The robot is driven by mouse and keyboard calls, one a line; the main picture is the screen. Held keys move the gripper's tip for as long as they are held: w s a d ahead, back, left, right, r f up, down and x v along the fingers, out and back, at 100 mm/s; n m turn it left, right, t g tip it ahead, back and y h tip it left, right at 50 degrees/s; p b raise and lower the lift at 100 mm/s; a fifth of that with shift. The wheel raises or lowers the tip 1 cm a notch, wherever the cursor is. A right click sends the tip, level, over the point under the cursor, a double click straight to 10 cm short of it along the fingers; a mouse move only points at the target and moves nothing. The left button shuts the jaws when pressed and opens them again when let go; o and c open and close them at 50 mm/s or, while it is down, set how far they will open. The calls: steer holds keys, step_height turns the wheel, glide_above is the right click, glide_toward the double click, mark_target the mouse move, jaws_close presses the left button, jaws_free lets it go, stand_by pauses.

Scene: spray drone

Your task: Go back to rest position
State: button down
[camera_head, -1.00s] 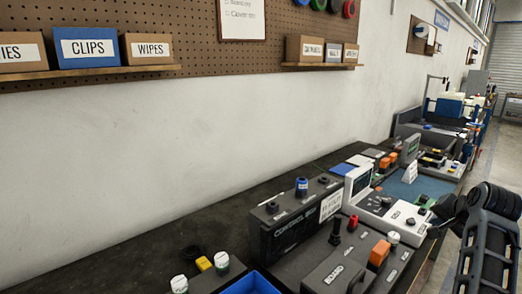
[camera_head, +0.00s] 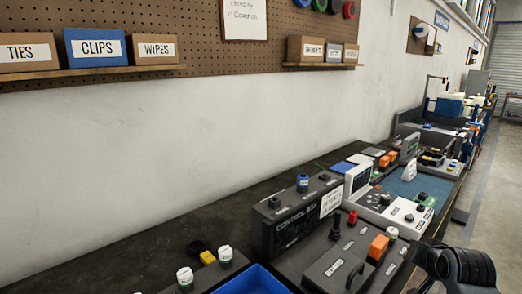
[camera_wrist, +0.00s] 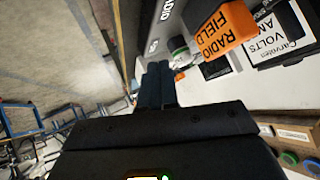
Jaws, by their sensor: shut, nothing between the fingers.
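My gripper (camera_wrist: 157,85) shows in the wrist view, its two dark fingers together with nothing between them. In the head view only a dark, rounded part of my arm (camera_head: 462,268) shows at the bottom right corner. It is apart from the devices on the bench, and the fingers are out of that view.
The dark bench (camera_head: 120,262) runs along the wall. It holds a control box (camera_head: 290,230), a blue tray (camera_head: 250,282), two white-capped jars (camera_head: 225,254) and a white console (camera_head: 405,212). Boxes stand on shelves above. The grey floor (camera_head: 485,195) at the right is open.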

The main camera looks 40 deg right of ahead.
steer(key=s+a+f+n+t+y, duration=0.1)
steer(key=s+a+n+t, duration=0.15)
steer(key=a, duration=0.55)
steer(key=s+a+f+n+t+y, duration=0.1)
steer(key=a+n, duration=0.2)
steer(key=a, duration=0.4)
steer(key=s+a+f+n+t, duration=0.1)
steer(key=s+a+f+n, duration=0.15)
steer(key=a, duration=0.55)
steer(key=s+a+r+n+t+y, duration=0.1)
steer(key=s+a+r+n+y, duration=0.2)
steer(key=a, duration=0.6)
steer(key=s+a+r+n+t+y, duration=0.2)
steer(key=s+a+r+n+y, duration=0.1)
steer(key=s+a+r, duration=0.4)
steer(key=s+a, duration=0.2)
steer(key=shift+s+r, duration=0.15)
steer(key=shift+s, duration=0.15)
steer(key=shift+t, duration=0.25)
